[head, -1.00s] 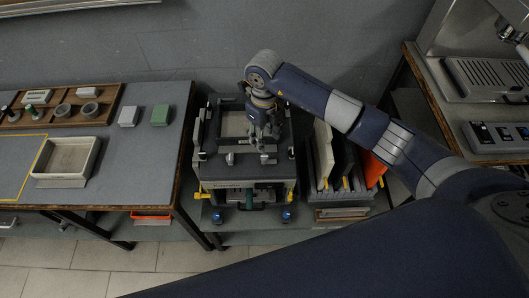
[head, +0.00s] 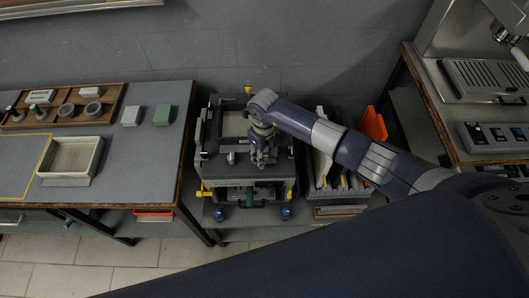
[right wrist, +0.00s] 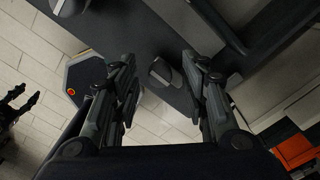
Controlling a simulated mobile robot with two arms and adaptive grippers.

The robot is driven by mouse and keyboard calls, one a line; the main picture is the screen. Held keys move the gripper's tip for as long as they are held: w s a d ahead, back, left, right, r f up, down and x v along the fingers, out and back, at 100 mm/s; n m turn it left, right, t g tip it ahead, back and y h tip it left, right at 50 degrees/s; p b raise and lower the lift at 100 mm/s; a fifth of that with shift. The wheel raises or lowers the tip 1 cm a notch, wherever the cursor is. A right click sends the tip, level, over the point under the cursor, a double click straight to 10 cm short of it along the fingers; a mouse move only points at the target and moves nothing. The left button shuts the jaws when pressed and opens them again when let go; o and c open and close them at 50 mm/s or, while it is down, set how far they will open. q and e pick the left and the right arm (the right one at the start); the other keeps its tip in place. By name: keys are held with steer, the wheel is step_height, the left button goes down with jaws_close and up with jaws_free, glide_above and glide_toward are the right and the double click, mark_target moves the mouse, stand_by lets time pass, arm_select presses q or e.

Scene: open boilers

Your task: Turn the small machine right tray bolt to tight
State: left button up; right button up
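The small machine (head: 209,178) is a dark frame with yellow handles, on a low stand in the middle of the head view. One tray bolt (head: 231,158) shows as a light knob on its front bar, left of my right gripper (head: 263,162). In the right wrist view, my right gripper (right wrist: 165,92) is open, with its fingers apart. A grey round-headed bolt (right wrist: 160,72) shows between and beyond the fingertips, with no clear contact. In the head view the gripper hides that spot. A dark claw-like shape (right wrist: 18,104) at the wrist view's left edge may be my left gripper.
A work table (head: 120,170) with a wooden tray (head: 57,123) and a pale bin (head: 70,158) stands left. Upright panels (head: 322,155) and an orange piece (head: 374,124) are close right of the machine. A steel machine (head: 485,78) stands further right.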

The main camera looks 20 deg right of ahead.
jaws_close()
steer(key=shift+w+f+n+b, duration=0.1)
steer(key=shift+f+n+b, duration=0.05)
steer(key=shift+n+b, duration=0.8)
steer(key=n+b, duration=1.3)
steer(key=b, duration=0.5)
steer(key=shift+f+n, duration=0.15)
steer(key=shift+n, duration=0.1)
steer(key=shift+r+n+b, duration=0.3)
steer(key=shift+n+b, duration=1)
steer(key=shift+b, duration=0.4)
steer(key=shift+o, duration=0.2)
jaws_free()
